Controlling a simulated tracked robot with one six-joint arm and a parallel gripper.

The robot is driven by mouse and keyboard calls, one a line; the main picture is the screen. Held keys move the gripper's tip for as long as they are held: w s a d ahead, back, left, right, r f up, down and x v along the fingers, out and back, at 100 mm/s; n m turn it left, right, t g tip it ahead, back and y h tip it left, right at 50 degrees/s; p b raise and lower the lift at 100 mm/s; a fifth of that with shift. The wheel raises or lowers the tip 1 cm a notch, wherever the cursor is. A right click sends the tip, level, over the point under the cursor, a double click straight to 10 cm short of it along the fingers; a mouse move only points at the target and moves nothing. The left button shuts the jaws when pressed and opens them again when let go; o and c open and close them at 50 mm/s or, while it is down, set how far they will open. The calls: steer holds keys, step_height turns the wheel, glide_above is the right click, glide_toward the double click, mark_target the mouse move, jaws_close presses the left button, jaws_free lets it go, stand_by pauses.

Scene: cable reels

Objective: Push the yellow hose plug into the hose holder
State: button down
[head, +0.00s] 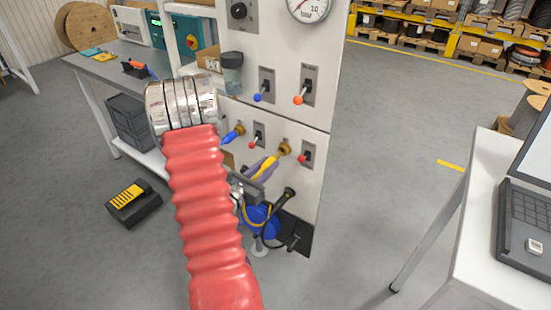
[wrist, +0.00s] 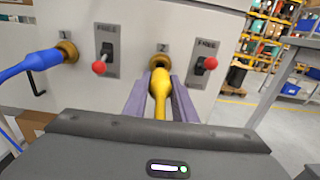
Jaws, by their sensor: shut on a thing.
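The yellow hose plug (wrist: 160,97) is between the two purple-grey fingers of my gripper (wrist: 161,98), which is shut on it. Its front end points at the brass hose holder (wrist: 159,62) marked 2 and appears to be at its mouth; I cannot tell how deep it sits. In the head view the yellow plug (head: 268,166) is in my gripper (head: 263,168), just left of the brass holder (head: 285,149) on the white panel. My red, ribbed arm cover hides part of the panel's left side.
A blue plug (wrist: 32,64) sits at the brass holder (wrist: 67,51) marked 1. Red-tipped levers (wrist: 99,67) (wrist: 210,63) flank holder 2. A blue hose reel (head: 262,218) hangs low by the panel. A white table with a laptop (head: 525,215) stands right; the floor between is clear.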

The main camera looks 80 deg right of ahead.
mark_target(260, 172)
steer(key=shift+w+a, duration=0.15)
steer(key=shift+a, duration=0.2)
stand_by(0.4)
steer(key=shift+v, duration=2.95)
steer(key=w+a+f+n+t, duration=0.1)
steer(key=w+a+n+t, duration=0.25)
steer(key=w+a, duration=0.45)
steer(key=w+a+f+n+t, duration=0.15)
steer(key=w+a+t, duration=0.3)
steer(key=w, duration=0.75)
steer(key=w+a+f+n+t, duration=0.1)
steer(key=w+a+n+t, duration=0.4)
steer(key=w, duration=0.5)
steer(key=w+a+f+n+t+y, duration=0.1)
steer(key=w+a+n+t+y, duration=0.1)
steer(key=a, duration=0.9)
steer(key=w+a+f+n+t+y, duration=0.1)
steer(key=w+a+n+t+y, duration=0.1)
steer(key=a, duration=0.9)
steer(key=w+a+f+n+t+y, duration=0.1)
steer(key=w+a+t, duration=0.4)
steer(key=a, duration=0.6)
steer(key=w+n+y, duration=0.1)
steer(key=y, duration=0.1)
steer(key=shift+w+n+t+y, duration=0.3)
steer(key=shift+n+t+y, duration=0.1)
